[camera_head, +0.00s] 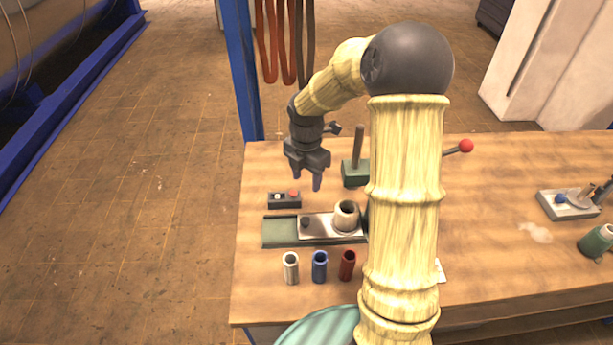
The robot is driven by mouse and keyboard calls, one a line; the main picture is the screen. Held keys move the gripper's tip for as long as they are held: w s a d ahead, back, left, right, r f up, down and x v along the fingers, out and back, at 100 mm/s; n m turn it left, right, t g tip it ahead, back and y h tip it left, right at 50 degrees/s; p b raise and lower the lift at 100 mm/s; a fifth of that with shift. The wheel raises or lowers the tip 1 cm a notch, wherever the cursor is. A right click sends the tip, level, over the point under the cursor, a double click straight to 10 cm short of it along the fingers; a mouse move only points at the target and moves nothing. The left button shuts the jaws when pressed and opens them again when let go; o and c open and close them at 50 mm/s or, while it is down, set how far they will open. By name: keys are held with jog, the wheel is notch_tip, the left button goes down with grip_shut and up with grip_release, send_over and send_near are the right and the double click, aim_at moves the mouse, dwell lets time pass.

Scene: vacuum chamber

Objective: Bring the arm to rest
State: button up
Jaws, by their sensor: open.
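My arm stands in front of the wooden table and bends over to the left. My gripper (306,182) points down above the left part of the table, open and empty. It hangs above a small dark box with a red and a white button (284,199). It touches nothing that I can see. My upright arm link hides part of the table's middle.
The table (480,260) bears a green-based plate (280,238) with a pale cup (346,215), and white (290,268), blue (320,267) and red (347,265) cylinders in front. A green block with a post (355,172) stands right of my gripper. A blue post (241,75) rises behind.

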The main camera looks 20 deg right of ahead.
dwell(0.4)
jog(key=s+a+r+m+t, duration=0.1)
jog(key=s+m, duration=0.7)
jog(key=m, duration=0.4)
jog(key=s+a+r+m+t, duration=0.1)
jog(key=s+r+m, duration=0.1)
jog(key=s+m, duration=0.7)
jog(key=m, duration=0.3)
jog(key=shift+a+r+t, duration=0.3)
jog(key=shift+w, duration=0.15)
jog(key=shift+s, duration=0.2)
jog(key=shift+w, duration=0.3)
